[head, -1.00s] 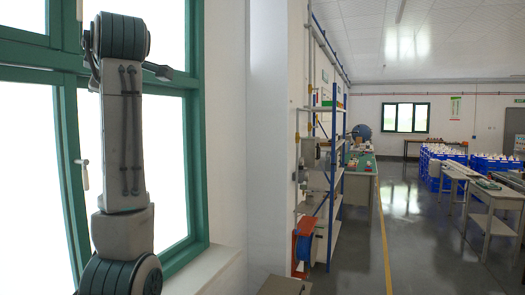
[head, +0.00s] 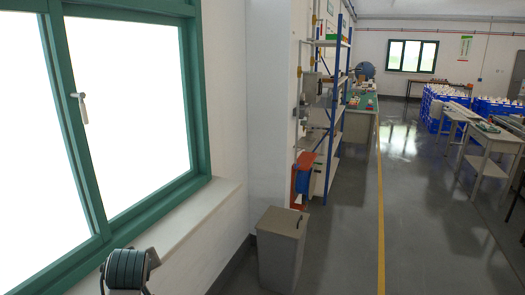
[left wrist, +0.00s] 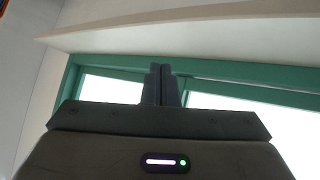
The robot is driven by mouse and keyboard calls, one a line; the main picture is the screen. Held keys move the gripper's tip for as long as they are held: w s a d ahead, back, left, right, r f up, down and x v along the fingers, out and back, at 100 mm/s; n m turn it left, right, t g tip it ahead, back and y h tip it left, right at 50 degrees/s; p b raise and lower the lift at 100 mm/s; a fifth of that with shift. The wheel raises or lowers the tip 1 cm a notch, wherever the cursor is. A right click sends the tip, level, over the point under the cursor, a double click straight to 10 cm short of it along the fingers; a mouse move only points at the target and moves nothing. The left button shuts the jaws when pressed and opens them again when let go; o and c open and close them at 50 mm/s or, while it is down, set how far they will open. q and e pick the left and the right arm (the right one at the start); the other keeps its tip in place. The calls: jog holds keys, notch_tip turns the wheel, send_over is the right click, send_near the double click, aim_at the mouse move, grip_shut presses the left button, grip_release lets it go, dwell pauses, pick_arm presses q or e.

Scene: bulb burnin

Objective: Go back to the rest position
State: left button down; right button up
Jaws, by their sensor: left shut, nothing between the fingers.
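My left gripper (left wrist: 160,84) shows in the left wrist view with its two dark fingers shut together and nothing between them. Behind it are the green window frame and a pale ledge. In the head view only a dark rounded link of my left arm shows, low at the bottom left in front of the window sill; the left gripper itself is out of that view. My right gripper is in neither view.
A green-framed window (head: 188,100) and its sill (head: 190,222) are close on the left. A grey bin (head: 281,245) stands by the wall. A blue shelf rack (head: 337,100) is beyond it. Blue crates (head: 440,105) and tables (head: 490,140) stand at the right. The floor between is clear.

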pick_arm(q)
jog(key=s+d+f+m+g+h, duration=0.15)
jog(key=s+f+m, duration=0.25)
jog(key=s+f, duration=0.95)
jog(key=s+d+f+m+g+h, duration=0.1)
jog(key=s+f+m+g, duration=0.15)
jog(key=s, duration=0.85)
jog(key=s+d+f+m+g+h, duration=0.1)
jog(key=s+d+f+m, duration=0.2)
jog(key=s, duration=0.8)
jog(key=w+a+f+g, duration=0.1)
jog(key=a+f, duration=0.1)
jog(key=f, duration=1.3)
jog(key=a+f, duration=0.2)
jog(key=f, duration=1.3)
jog(key=s+a+f+n+g, duration=0.1)
jog(key=s+f, duration=1.8)
jog(key=f, duration=0.1)
jog(key=shift+a+f+g, duration=0.15)
jog(key=shift+g, duration=0.15)
jog(key=shift+s, duration=0.15)
